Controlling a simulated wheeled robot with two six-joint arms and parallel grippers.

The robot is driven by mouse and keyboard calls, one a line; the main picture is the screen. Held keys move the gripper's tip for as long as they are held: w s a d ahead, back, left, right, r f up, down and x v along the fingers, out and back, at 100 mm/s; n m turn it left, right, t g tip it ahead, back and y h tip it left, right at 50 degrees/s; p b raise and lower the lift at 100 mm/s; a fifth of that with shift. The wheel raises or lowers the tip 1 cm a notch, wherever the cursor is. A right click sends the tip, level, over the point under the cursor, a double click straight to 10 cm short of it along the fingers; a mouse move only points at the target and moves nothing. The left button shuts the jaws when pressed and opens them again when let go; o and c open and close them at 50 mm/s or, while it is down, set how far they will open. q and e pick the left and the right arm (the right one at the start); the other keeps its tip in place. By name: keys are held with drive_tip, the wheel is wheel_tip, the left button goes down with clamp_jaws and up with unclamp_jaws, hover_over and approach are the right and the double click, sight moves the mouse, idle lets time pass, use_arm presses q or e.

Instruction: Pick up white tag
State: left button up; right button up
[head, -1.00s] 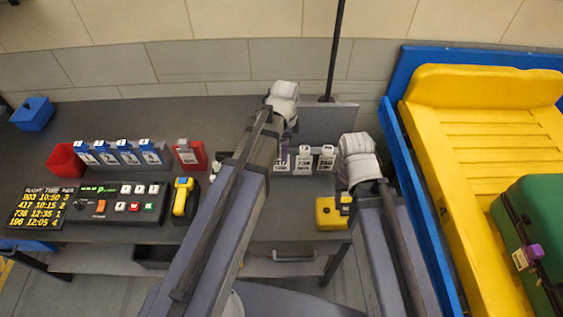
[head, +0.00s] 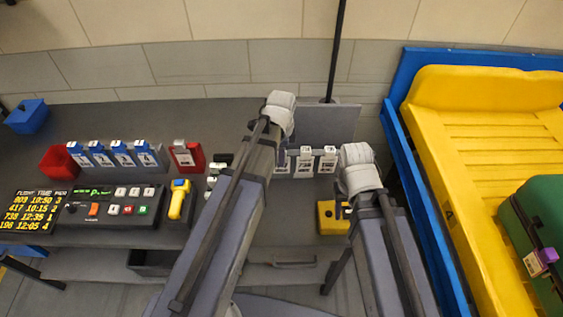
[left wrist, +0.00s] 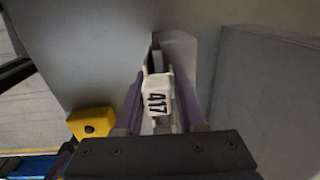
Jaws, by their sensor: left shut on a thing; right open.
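In the left wrist view a white tag (left wrist: 157,95) marked 417 sits between the purple fingers of my left gripper (left wrist: 160,112), which is shut on it. In the head view my own arm mostly hides the left gripper (head: 283,158) and this tag. Two more white tags, one (head: 305,160) and another (head: 328,159), stand just right of the left gripper. My right gripper (head: 348,200) is open, largely hidden under its wrist near a yellow device (head: 328,217), which also shows in the left wrist view (left wrist: 92,124).
On the grey bench (head: 220,115) stand several blue tags (head: 122,155), a red holder (head: 187,156), a red bin (head: 60,164), a control panel (head: 110,206) and a yellow scanner (head: 179,199). At right is a yellow tray (head: 470,140) with a green suitcase (head: 547,225), behind a blue rail (head: 415,180).

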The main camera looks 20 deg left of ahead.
use_arm(q)
clamp_jaws()
